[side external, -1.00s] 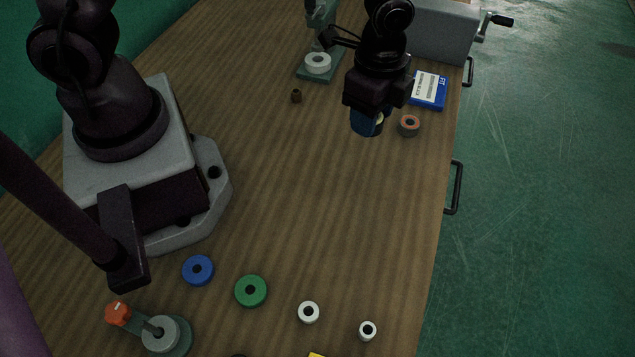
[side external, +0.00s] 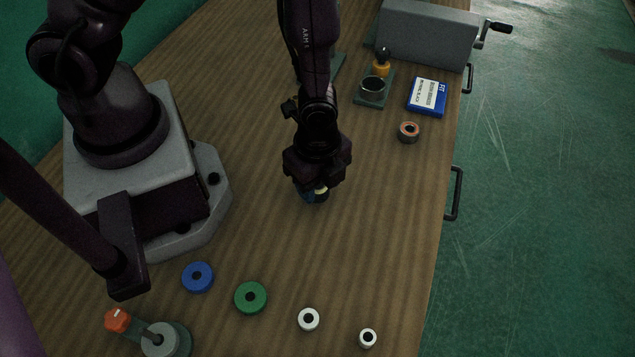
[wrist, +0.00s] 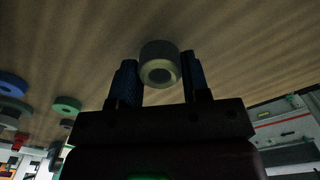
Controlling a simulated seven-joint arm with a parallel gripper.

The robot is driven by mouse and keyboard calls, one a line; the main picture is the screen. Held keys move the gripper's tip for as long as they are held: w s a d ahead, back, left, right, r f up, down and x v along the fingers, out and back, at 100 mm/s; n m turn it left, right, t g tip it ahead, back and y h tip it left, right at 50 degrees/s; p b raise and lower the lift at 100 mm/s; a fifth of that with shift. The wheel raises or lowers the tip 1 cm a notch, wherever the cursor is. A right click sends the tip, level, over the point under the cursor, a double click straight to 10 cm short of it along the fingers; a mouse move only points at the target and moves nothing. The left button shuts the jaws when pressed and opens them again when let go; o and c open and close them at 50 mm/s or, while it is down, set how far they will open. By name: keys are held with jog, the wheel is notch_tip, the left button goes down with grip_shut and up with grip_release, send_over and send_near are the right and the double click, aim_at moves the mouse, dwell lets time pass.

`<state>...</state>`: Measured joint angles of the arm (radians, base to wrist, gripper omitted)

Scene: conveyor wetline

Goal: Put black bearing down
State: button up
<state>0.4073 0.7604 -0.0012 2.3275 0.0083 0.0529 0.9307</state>
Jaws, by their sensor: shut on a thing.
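My gripper (side external: 312,192) is over the bare middle of the table, shut on the bearing. In the wrist view the bearing (wrist: 159,64), a dark grey-olive ring with a paler face and a hole, sits between the two blue fingers. In the side external view only a small pale and dark part of the bearing (side external: 321,193) shows; the fingers and wrist hide the rest. I cannot tell whether it touches the wood or hangs just above it.
Bare table (side external: 270,235) surrounds the gripper. Blue (side external: 198,266), green (side external: 250,284) and two white rings (side external: 308,310) lie in front. A brown-grey ring (side external: 409,124), a blue box (side external: 441,104) and a stand with a metal ring (side external: 358,100) are behind right.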

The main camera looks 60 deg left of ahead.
jog(key=shift+f, duration=0.5)
jog(key=o, duration=1)
jog(key=shift+f, duration=0.1)
jog(key=w+a+r+n+t, duration=0.1)
jog(key=a+r+n, duration=0.15)
jog(key=r, duration=0.95)
jog(key=a+r+n+t, duration=0.2)
jog(key=r+n, duration=0.2)
jog(key=r, duration=0.7)
jog(key=shift+s+a+r+n+t, duration=0.45)
jog(key=shift+s+a+r+n, duration=0.6)
jog(key=shift+r+n, duration=0.65)
jog(key=shift+s+a+r+n+t, duration=0.4)
jog(key=shift+s+a+r+n, duration=0.75)
jog(key=shift+r, duration=0.95)
jog(key=shift+s+a+r+n+t, duration=0.45)
jog(key=shift+s+a+r+n, duration=0.45)
jog(key=shift+r+n, duration=0.85)
